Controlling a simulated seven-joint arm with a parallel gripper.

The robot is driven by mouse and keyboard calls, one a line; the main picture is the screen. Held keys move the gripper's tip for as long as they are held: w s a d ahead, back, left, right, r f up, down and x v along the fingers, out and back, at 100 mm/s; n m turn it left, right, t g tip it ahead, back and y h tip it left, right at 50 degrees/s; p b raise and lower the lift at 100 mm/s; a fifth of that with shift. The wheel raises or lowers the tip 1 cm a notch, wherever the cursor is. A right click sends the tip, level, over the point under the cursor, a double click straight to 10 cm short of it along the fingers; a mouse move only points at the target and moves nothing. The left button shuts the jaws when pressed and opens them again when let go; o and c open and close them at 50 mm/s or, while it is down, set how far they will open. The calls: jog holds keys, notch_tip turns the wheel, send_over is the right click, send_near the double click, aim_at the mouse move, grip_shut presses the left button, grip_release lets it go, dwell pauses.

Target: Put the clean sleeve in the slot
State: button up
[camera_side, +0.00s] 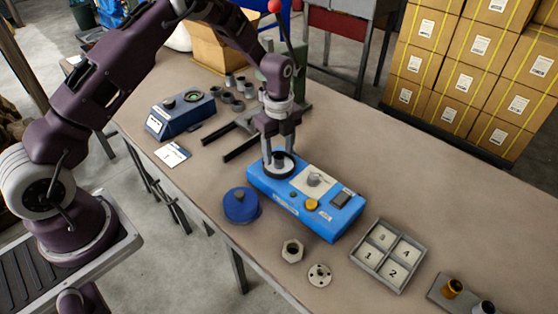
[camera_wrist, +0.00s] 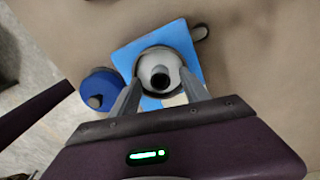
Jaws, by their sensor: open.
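My gripper (camera_side: 279,158) points down over the left end of the blue box-shaped device (camera_side: 336,218), with its fingers at a round black-rimmed well (camera_side: 281,172). In the wrist view my gripper (camera_wrist: 160,92) is open, one finger on each side of a pale round part (camera_wrist: 146,66) with a dark hole in its middle. This part is over the blue device (camera_wrist: 180,38). I cannot tell whether it is a sleeve or a fixed part of the device. Several grey sleeve-like cylinders (camera_side: 249,90) stand on the table behind, near a dark blue instrument (camera_side: 180,116).
A round blue lidded pot (camera_side: 241,205) is close to the device's left. A hex nut (camera_side: 292,251), a holed disc (camera_side: 319,275) and a numbered four-compartment tray (camera_side: 389,254) lie in front. A holder with small cylinders (camera_side: 452,289) is at the lower right.

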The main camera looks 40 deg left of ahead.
jog(key=shift+f, duration=0.3)
grip_shut()
jog(key=shift+r, duration=0.15)
notch_tip(320, 180, up, 10)
jog(key=m, duration=0.5)
send_over(368, 255)
notch_tip(368, 255, down, 15)
